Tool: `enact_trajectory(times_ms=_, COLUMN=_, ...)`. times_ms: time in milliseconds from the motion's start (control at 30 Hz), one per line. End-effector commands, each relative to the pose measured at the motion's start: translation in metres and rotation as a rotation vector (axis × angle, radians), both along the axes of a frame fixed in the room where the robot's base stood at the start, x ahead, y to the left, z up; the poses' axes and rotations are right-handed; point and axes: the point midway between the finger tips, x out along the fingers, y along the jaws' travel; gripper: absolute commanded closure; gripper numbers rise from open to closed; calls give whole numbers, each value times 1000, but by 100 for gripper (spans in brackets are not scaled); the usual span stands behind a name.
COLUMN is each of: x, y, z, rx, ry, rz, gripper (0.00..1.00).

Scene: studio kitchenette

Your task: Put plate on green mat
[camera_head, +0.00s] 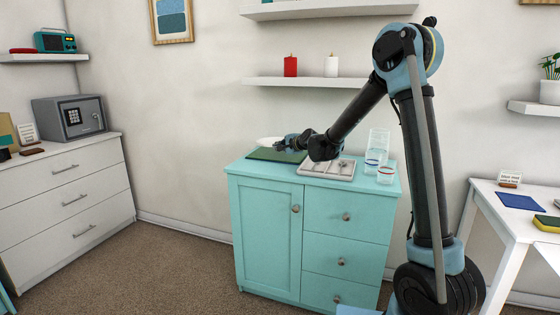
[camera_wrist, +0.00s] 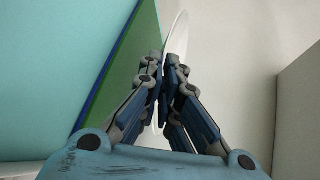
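The white plate (camera_head: 269,140) shows above the back part of the green mat (camera_head: 262,154), on top of the teal cabinet. My gripper (camera_head: 281,147) is over the mat, at the plate's near side. In the wrist view, my gripper's fingers (camera_wrist: 165,65) are nearly together, with the thin rim of the plate (camera_wrist: 180,38) between them. The plate is seen almost edge-on, beside the face of the green mat (camera_wrist: 122,65). The fingers hide part of the plate. I cannot tell whether the plate touches the mat.
The teal cabinet (camera_head: 262,178) also bears a light grey tray (camera_head: 340,170) right of the mat and clear glasses (camera_head: 386,173) at its right end. A wall shelf (camera_head: 310,82) with a red and a white candle hangs above. A white drawer unit (camera_head: 75,185) stands left.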

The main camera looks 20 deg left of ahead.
Motion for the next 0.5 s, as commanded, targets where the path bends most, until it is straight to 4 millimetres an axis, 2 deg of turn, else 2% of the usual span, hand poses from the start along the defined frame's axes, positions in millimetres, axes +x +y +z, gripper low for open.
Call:
enact_trajectory(times_ms=100, x=-2, y=3, z=-15, rx=0, ry=0, rz=3, gripper=100)
enact_trajectory(times_ms=333, x=-3, y=5, z=-29, rx=0, ry=0, rz=5, gripper=100)
enact_trajectory(times_ms=500, x=-3, y=6, z=-52, rx=0, ry=0, rz=6, gripper=100)
